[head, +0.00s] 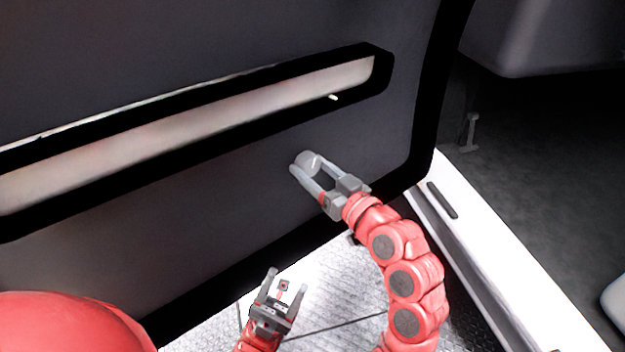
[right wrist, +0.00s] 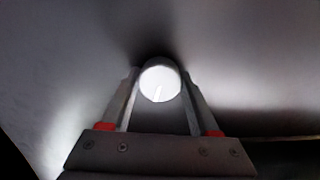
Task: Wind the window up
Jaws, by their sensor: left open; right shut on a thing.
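A round, light grey knob (head: 308,160) sticks out from the lower part of the dark grey door panel (head: 250,190). My right gripper (head: 307,167) is shut on this knob, one finger on each side. In the right wrist view the knob's pale round face (right wrist: 159,84) shows between the fingertips (right wrist: 160,90), with a small bright mark on it. My left gripper (head: 272,285) is open and empty, low in the head view, apart from the door. I cannot make out a window pane in these views.
A long pale recess (head: 200,110) with a black border runs across the door above the knob. A white sill (head: 490,260) lies to the right, with the dark vehicle interior beyond. A bright textured floor (head: 330,290) lies below.

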